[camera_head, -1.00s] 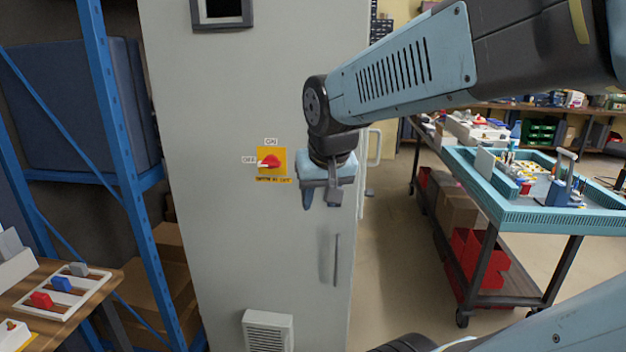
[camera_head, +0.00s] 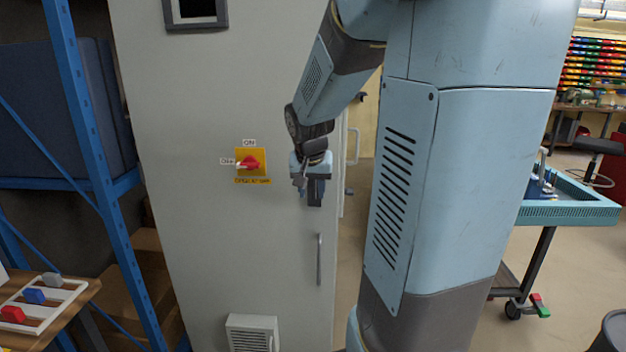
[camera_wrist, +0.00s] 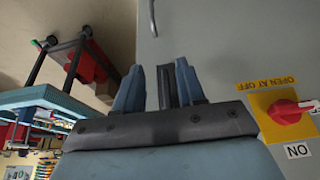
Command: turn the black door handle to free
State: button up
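The tall grey cabinet (camera_head: 215,250) fills the left-centre of the head view. My gripper (camera_head: 308,190) is at its door near the right edge, pointing down, right of the red switch. In the wrist view my gripper (camera_wrist: 160,88) shows two blue fingers standing apart. A dark upright bar (camera_wrist: 167,88), seemingly the black door handle, shows between them, near the right finger with a gap to the left one. I cannot tell whether it touches the right finger. In the head view the handle is mostly hidden by my gripper.
The red switch (camera_head: 250,163) on its yellow plate points to OFF. A slim vertical bar (camera_head: 319,258) sits lower on the door, with a vent (camera_head: 252,333) below. A blue shelf rack (camera_head: 85,150) stands left. A cart with a blue tray (camera_head: 570,212) stands right.

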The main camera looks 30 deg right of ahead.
send_over(314, 199)
jog(key=shift+w+d, duration=0.1)
jog(key=shift+w, duration=0.1)
jog(key=shift+w+d+f, duration=0.15)
jog(key=shift+w+d, duration=0.05)
jog(key=shift+w, duration=0.05)
jog(key=shift+w+f, duration=0.1)
jog(key=shift+f, duration=0.3)
grip_shut()
